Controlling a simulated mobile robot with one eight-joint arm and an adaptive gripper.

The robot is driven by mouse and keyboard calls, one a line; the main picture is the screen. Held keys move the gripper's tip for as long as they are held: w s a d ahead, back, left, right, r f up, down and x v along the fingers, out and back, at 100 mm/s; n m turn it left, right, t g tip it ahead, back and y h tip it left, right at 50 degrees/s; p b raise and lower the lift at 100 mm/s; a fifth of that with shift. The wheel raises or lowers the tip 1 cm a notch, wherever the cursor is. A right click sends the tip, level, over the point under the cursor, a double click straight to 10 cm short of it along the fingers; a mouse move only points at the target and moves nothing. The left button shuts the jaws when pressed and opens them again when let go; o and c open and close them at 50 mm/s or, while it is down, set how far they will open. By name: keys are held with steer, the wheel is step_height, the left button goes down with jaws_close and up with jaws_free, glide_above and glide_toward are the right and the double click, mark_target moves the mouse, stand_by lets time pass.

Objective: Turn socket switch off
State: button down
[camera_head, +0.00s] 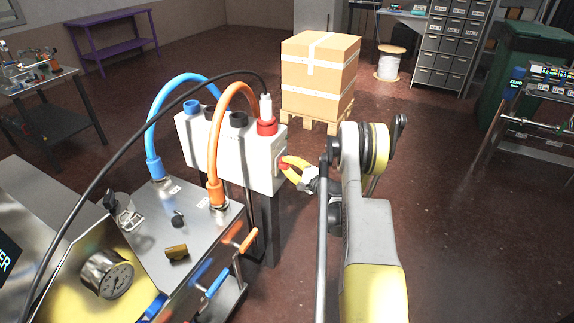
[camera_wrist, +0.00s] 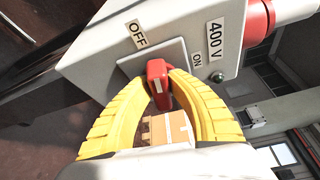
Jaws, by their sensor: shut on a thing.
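The socket switch is a red handle (camera_wrist: 158,82) on a grey plate at the end of the white socket box (camera_head: 262,158). The handle's exact angle is hard to tell.
A red plug (camera_head: 267,126) with a black cable stands on top of the box. Blue and orange hoses (camera_head: 212,150) arch to the metal machine at left. Cardboard boxes on a pallet (camera_head: 320,70) stand behind. The floor at right is mostly clear.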

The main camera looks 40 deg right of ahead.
steer(key=shift+n+t, duration=0.4)
steer(key=shift+n, duration=0.5)
steer(key=c, duration=1.3)
jaws_free()
steer(key=shift+o, duration=0.2)
